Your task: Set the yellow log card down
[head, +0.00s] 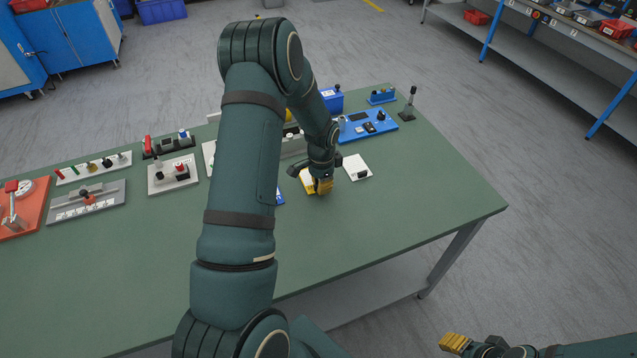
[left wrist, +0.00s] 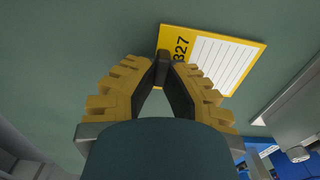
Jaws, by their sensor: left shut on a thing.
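The yellow log card (left wrist: 222,60) has a white lined panel and the digits 327 in the left wrist view. In the head view only part of the card (head: 307,182) shows, beside my left fingers. My left gripper (head: 324,186) is low over the green table (head: 400,213). In the left wrist view its fingertips (left wrist: 163,66) are closed on a small dark piece at the card's edge. I cannot tell whether the card touches the table. My right gripper (head: 455,343) is at the bottom right, clear of the table; its opening is unclear.
Several devices line the left back. The front right of the table is bare.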

